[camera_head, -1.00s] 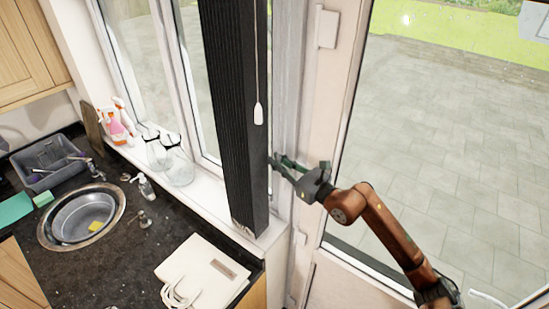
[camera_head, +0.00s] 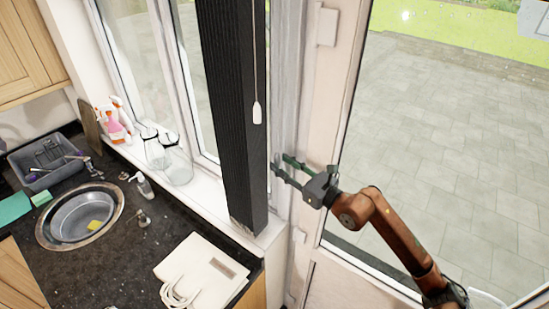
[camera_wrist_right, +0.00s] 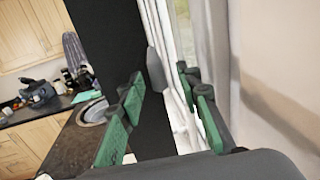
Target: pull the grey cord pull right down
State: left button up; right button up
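The cord pull (camera_head: 257,113) is a small pale tag on a thin cord (camera_head: 254,45). It hangs in front of the dark pleated blind (camera_head: 230,120) in the head view. In the right wrist view a grey cord pull (camera_wrist_right: 155,69) shows beyond and between the fingertips, beside the dark blind. My right gripper (camera_head: 279,163) is open and empty, with its fingers pointing left towards the blind's right edge. In the head view its tips appear below and right of the pull. Its green-padded fingers (camera_wrist_right: 160,75) are spread in the wrist view. My left gripper is out of view.
A glazed door (camera_head: 440,130) stands at right, and its frame is close to my right arm. Glass jars (camera_head: 173,160) stand on the windowsill. The dark counter below holds a sink (camera_head: 80,218) and a pale folded bag (camera_head: 208,268).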

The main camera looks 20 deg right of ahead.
jog(key=v, duration=0.9)
